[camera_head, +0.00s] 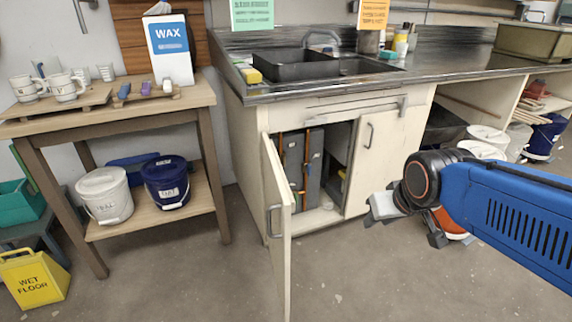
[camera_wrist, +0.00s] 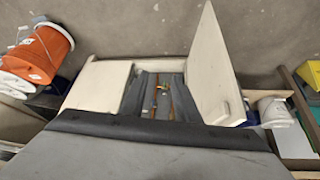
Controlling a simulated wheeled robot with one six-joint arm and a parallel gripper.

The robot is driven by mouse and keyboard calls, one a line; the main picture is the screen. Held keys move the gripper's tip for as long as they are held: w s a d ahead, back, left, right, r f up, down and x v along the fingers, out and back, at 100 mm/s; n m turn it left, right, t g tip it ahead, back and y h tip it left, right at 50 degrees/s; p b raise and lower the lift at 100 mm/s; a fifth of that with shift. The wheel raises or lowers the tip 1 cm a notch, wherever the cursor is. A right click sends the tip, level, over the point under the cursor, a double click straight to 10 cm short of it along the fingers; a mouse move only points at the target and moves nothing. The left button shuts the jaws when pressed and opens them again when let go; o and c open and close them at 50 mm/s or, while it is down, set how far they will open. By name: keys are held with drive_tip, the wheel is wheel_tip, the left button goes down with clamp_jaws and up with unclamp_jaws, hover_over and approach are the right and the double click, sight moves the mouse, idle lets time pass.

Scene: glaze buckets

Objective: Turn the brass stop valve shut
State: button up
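In the wrist view a small brass-coloured fitting (camera_wrist: 163,87), apparently the stop valve, sits among copper pipes inside the open cabinet. Its handle position is too small to read. In the head view the copper pipes (camera_head: 306,158) run upright inside the cabinet (camera_head: 320,208) under the sink; I cannot pick out the valve there. The cabinet's left door (camera_head: 279,225) stands open and its right door (camera_head: 370,150) is closed. My gripper (camera_head: 405,220) is outside the cabinet, in front and to the right of the closed door, apart from the valve.
The open door juts into the floor space. A wooden table (camera_head: 110,112) with buckets stands left, and a yellow wet floor sign (camera_head: 34,280) at lower left. The floor in front is clear. A grey shape fills the lower wrist view.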

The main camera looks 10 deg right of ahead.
drive_tip(key=w+f+t, duration=0.2)
drive_tip(key=w+t, duration=0.1)
drive_tip(key=w, duration=1.5)
drive_tip(key=n+t+y, duration=0.3)
drive_tip(key=t+y, duration=0.2)
drive_tip(key=t, duration=0.3)
approach(285, 161)
drive_tip(key=x, duration=0.8)
drive_tip(key=shift+w+a+r, duration=0.1)
drive_tip(key=shift+c, duration=0.2)
clamp_jaws()
